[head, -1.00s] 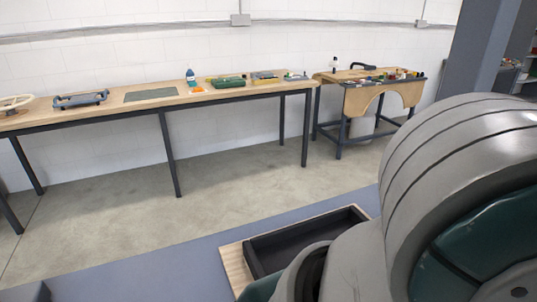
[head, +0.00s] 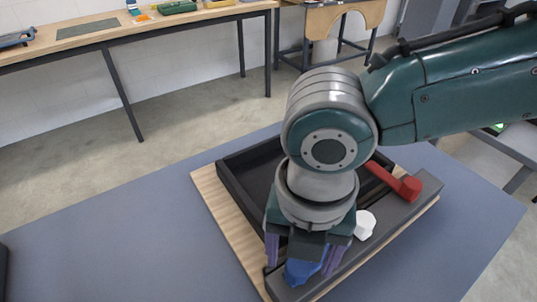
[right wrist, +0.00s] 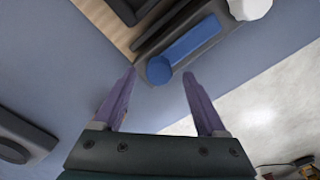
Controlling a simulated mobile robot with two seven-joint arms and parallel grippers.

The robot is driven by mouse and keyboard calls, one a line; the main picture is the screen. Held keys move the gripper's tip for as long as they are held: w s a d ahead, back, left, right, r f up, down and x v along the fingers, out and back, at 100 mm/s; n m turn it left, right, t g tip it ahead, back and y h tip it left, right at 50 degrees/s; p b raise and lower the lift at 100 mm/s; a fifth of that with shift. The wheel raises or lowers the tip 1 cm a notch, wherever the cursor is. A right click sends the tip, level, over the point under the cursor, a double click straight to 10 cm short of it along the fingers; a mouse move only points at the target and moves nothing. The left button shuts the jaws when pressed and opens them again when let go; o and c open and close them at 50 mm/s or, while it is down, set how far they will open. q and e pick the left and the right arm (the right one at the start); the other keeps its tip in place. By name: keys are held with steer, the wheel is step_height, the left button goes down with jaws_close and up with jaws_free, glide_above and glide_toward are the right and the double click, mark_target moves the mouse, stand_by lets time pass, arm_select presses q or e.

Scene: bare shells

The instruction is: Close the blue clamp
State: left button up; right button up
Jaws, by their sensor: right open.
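The blue clamp (head: 299,273) is at the near end of a dark grey bar (head: 395,214) beside a black tray. In the right wrist view it shows as a blue lever (right wrist: 195,40) with a rounded end. My right gripper (head: 302,266), with purple fingers, is open above the clamp. In the right wrist view the rounded blue end lies between the open fingertips (right wrist: 158,73); I cannot tell whether they touch it. In the head view my gripper hides part of the clamp. My left gripper is not in view.
A white knob (head: 365,225) and a red lever (head: 408,187) sit farther along the same bar. The black tray (head: 232,196) is on a wooden board (head: 208,190). A long workbench (head: 150,27) stands behind.

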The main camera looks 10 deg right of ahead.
steer(key=shift+f, duration=0.8)
jaws_close()
stand_by(0.9)
